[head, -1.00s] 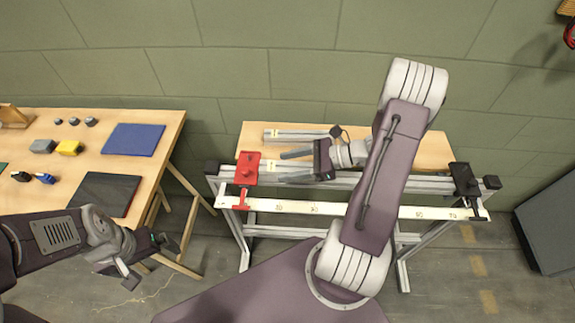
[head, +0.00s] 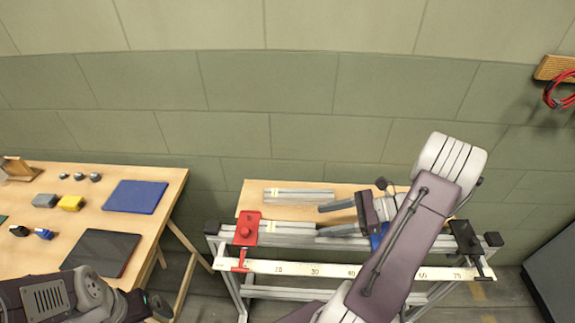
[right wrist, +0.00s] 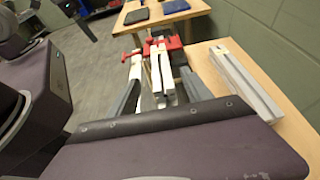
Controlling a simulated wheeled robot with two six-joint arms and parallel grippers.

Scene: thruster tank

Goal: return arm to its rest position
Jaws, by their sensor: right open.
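My right arm reaches over a metal-framed bench. Its right gripper (head: 320,220) points left with its two grey fingers apart and nothing between them. In the right wrist view, the fingers of the right gripper (right wrist: 158,92) stand apart, with pale bars and red clamp parts seen beyond and between them. My left gripper (head: 158,306) is at the bottom left, cut by the frame edge, beside the wooden table; its fingers are too small and dark to judge.
The bench carries a red clamp (head: 246,229), a black clamp (head: 466,238), a long ruler (head: 300,268) and silver bars (head: 300,196). A blue piece (head: 378,239) shows behind the right gripper. The left table holds a blue mat (head: 135,197) and dark tablet (head: 101,252).

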